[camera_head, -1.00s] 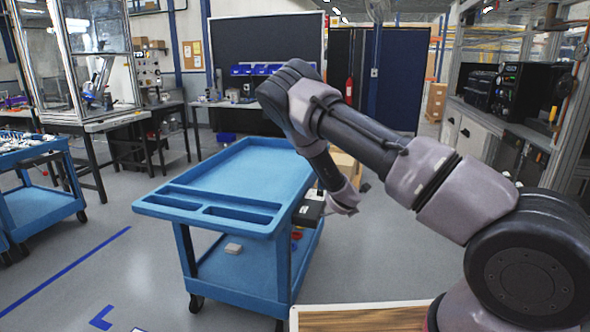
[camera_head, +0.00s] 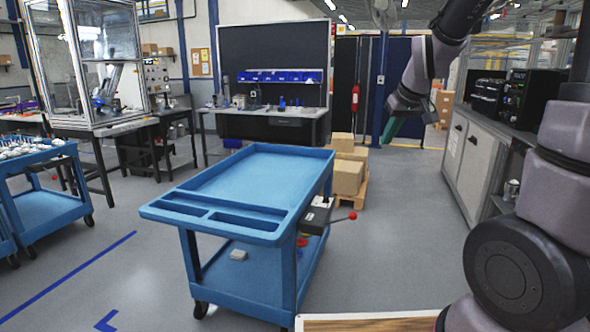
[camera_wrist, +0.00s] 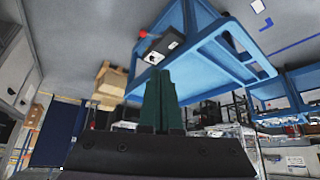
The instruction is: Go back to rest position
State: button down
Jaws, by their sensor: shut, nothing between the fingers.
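My gripper (camera_head: 391,126) is raised at the upper right of the head view, over open floor to the right of the blue cart. Its dark green fingers are together and empty; they also show in the wrist view (camera_wrist: 162,92). My arm bends up and out of the top of the head view. The blue cart (camera_head: 248,180) stands in the middle with a bare top. The wrist view shows the cart (camera_wrist: 204,42) tilted. My gripper is apart from it and touches nothing.
A dark device with a red knob (camera_head: 352,215) sticks out of the cart's right side. Cardboard boxes (camera_head: 347,176) sit on a pallet behind it. A grey cabinet (camera_head: 474,150) stands on the right. A second blue cart (camera_head: 45,206) is at the left.

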jog(key=s+r+m, duration=0.3)
jog(key=s+r, duration=0.2)
jog(key=s, duration=0.5)
jog(key=s+r+m+t, duration=0.1)
jog(key=s+r+m, duration=0.2)
jog(key=s, duration=0.7)
jog(key=shift+s+d+r+m, duration=0.2)
jog(key=shift+s+r+m, duration=0.2)
jog(key=shift+r, duration=0.5)
